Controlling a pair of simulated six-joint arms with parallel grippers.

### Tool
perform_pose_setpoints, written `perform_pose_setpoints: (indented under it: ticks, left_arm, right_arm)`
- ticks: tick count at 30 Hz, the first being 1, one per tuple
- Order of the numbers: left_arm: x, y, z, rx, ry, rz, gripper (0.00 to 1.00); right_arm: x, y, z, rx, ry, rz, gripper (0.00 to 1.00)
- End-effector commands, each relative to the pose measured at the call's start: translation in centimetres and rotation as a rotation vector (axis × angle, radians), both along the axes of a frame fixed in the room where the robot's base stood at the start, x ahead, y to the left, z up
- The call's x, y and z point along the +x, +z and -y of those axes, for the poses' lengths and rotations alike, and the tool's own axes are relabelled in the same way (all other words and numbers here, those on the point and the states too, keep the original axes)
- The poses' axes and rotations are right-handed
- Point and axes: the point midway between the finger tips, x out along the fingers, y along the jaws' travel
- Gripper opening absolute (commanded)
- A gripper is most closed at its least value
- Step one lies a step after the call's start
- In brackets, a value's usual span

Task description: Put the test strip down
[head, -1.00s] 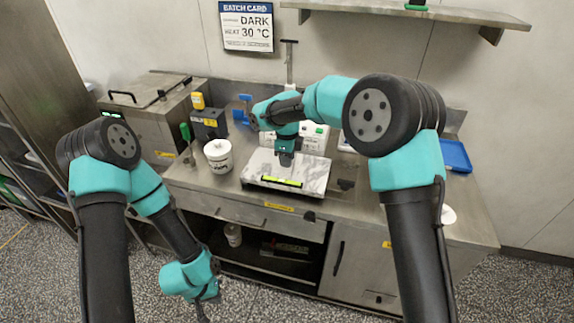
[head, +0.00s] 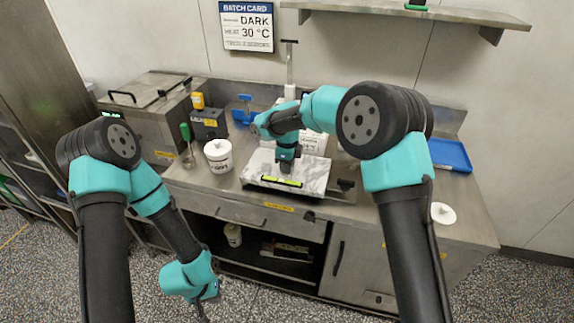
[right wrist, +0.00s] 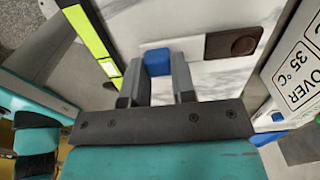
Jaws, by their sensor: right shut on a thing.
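My right gripper (head: 286,168) is over the white marble slab (head: 311,177) in the head view. In the right wrist view its fingers (right wrist: 157,85) are shut on a small blue piece (right wrist: 157,62), which I take to be the grip end of the test strip. The blue piece is at or just above the slab; contact is unclear. My left gripper (head: 203,312) hangs low in front of the bench, away from the slab; its fingers are too small to read.
A yellow-green bar (head: 282,182) lies along the slab's front edge. A white tub (head: 218,156) stands left of the slab. A blue tray (head: 450,154) and white lid (head: 443,213) are at right.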

Motion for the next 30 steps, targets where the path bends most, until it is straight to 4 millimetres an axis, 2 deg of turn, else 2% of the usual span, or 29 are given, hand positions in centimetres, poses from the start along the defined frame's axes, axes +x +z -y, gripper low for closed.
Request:
perform_pose_setpoints:
  ticks: [5,6,13,23,30]
  left_arm:
    - [0.0,0.0,0.0,0.0,0.0,0.0,0.0]
    - [0.0,0.0,0.0,0.0,0.0,0.0,0.0]
    - [0.0,0.0,0.0,0.0,0.0,0.0,0.0]
    - [0.0,0.0,0.0,0.0,0.0,0.0,0.0]
    - [0.0,0.0,0.0,0.0,0.0,0.0,0.0]
  right_arm:
    - [0.0,-0.4,0.0,-0.001,0.0,-0.001,0.02]
    - [0.0,-0.3,0.0,0.0,0.0,0.0,0.28]
    - [0.0,-0.3,0.0,0.0,0.0,0.0,0.5]
    - [0.0,0.0,0.0,0.0,0.0,0.001,0.5]
    - [0.1,2.6,-0.1,0.001,0.0,0.003,0.5]
